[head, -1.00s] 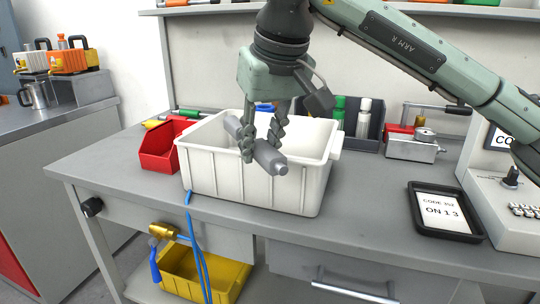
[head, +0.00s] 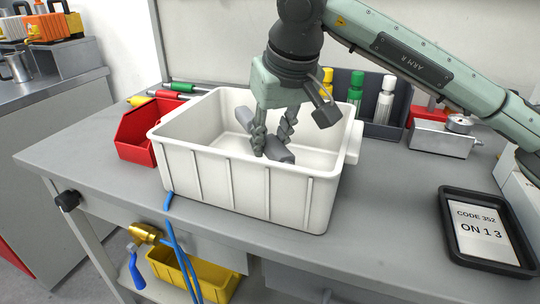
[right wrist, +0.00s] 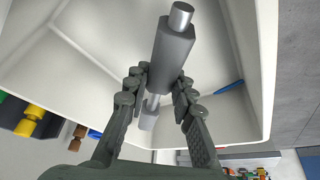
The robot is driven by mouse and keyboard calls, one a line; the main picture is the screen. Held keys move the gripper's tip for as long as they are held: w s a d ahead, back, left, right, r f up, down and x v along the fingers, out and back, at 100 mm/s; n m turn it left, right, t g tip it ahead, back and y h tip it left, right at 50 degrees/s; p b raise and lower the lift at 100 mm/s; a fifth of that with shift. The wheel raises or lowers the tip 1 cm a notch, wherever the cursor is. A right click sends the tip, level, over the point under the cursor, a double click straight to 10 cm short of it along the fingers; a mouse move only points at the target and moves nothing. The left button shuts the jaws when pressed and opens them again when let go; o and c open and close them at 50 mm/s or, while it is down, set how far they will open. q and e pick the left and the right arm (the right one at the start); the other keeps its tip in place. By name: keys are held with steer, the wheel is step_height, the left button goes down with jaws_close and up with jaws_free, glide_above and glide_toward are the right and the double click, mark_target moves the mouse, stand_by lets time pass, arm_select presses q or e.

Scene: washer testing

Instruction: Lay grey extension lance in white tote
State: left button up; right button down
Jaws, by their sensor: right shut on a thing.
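The grey extension lance (head: 280,154) is held by my right gripper (head: 270,143), which is shut on it. Gripper and lance are down inside the white tote (head: 235,188), below the rim, with the lance lying slantwise. The tote's front wall hides the floor beneath, so I cannot tell whether the lance touches it. In the right wrist view the lance (right wrist: 172,52) runs between the fingers (right wrist: 160,98), with the tote's pale inside (right wrist: 95,45) around it. My left gripper is not in view.
A red bin (head: 135,140) stands left of the tote. A dark rack with bottles (head: 384,105) is behind it on the right. A black tray with a code card (head: 483,232) lies at the right. A thin blue item (right wrist: 228,87) shows inside the tote in the wrist view.

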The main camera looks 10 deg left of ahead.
step_height(320, 180, down, 3)
steer(key=shift+f, duration=0.15)
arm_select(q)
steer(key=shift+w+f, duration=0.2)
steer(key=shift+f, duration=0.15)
arm_select(e)
steer(key=shift+f, duration=0.1)
steer(key=shift+f, duration=0.1)
steer(key=shift+f, duration=0.15)
steer(key=shift+f+b, duration=0.2)
steer(key=shift+b, duration=0.3)
steer(key=shift+f, duration=0.15)
steer(key=c, duration=1.3)
jaws_free()
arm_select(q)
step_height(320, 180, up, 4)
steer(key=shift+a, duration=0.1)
